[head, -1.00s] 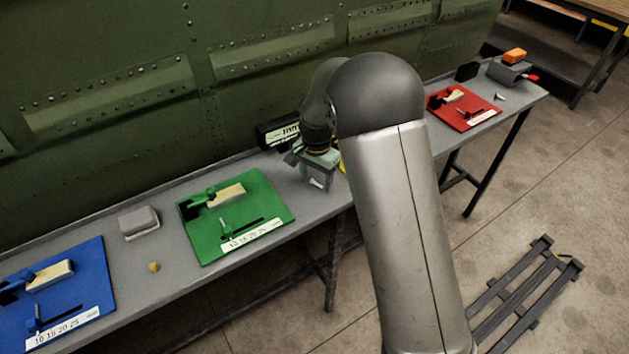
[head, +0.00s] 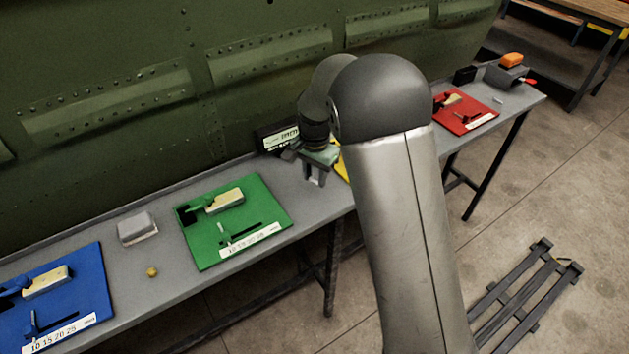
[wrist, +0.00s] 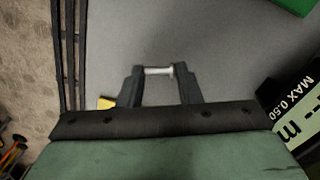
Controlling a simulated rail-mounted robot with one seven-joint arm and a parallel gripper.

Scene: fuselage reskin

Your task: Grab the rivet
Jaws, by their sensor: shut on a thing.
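A small silvery rivet (wrist: 158,71) lies crosswise between the two dark fingertips of my gripper (wrist: 160,76) in the wrist view, touching both. My gripper is shut on it. In the head view my gripper (head: 314,178) points down at the grey bench, beside the black box with a white label. The rivet is hard to make out there, hidden by the fingers. I cannot tell from the frames how far the rivet is above the bench top.
The long grey bench (head: 160,208) runs along the green riveted fuselage panel (head: 120,95). A green board (head: 262,197), a blue board (head: 85,265) and a red board (head: 475,108) lie on it. The black labelled box (head: 276,138) stands close behind my gripper. A grey block (head: 137,228) and a yellowish ball (head: 152,272) lie left.

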